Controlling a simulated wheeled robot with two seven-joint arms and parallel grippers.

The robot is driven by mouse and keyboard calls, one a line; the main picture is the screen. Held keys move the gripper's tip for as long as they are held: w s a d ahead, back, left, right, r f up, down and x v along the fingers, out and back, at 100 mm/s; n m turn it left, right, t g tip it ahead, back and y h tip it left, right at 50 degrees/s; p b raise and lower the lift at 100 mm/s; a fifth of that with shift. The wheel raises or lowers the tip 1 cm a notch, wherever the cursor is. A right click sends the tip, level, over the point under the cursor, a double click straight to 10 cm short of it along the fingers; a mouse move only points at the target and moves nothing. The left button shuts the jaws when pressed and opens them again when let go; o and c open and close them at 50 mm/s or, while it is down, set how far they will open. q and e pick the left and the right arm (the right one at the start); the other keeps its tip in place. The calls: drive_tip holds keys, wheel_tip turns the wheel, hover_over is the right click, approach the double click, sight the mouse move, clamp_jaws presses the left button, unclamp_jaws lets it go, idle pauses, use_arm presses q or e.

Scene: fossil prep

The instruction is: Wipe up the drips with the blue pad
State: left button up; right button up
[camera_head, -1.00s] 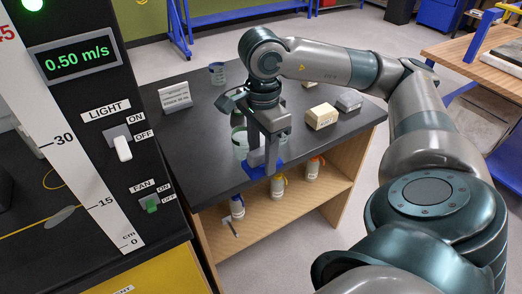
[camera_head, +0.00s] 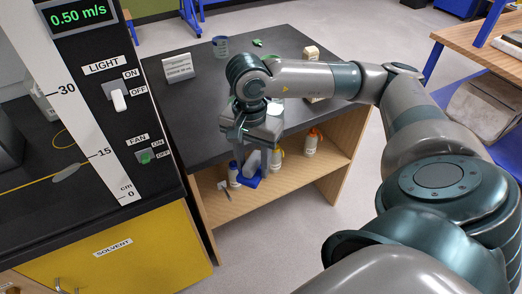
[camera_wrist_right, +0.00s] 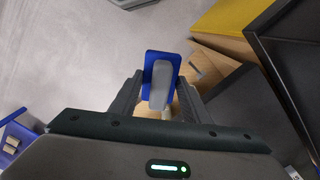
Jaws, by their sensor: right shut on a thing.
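My right gripper (camera_head: 250,158) is shut on the grey grip of a blue pad (camera_head: 249,181). The pad hangs low, in front of the dark table's near edge and the shelf below it. In the right wrist view the blue pad (camera_wrist_right: 149,62) and its grey grip (camera_wrist_right: 160,88) sit between the two fingers, with pale floor beyond. No drips can be made out on the dark tabletop (camera_head: 205,120); my arm hides part of it. My left gripper is not in view.
A white sign (camera_head: 179,68), a blue-rimmed jar (camera_head: 221,46) and a small green item (camera_head: 258,42) stand on the table. Bottles, including an orange-topped one (camera_head: 311,142), stand on the wooden shelf. A black unit with a light switch (camera_head: 117,97) and a yellow solvent cabinet (camera_head: 150,250) are at left.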

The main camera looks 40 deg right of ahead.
drive_tip(key=a+f+n, duration=1.1)
drive_tip(key=f+n, duration=0.2)
drive_tip(key=f, duration=0.1)
drive_tip(key=shift+s+f+n, duration=0.15)
drive_tip(key=shift+s+n, duration=0.15)
drive_tip(key=shift+s, duration=0.15)
drive_tip(key=shift+d, duration=0.15)
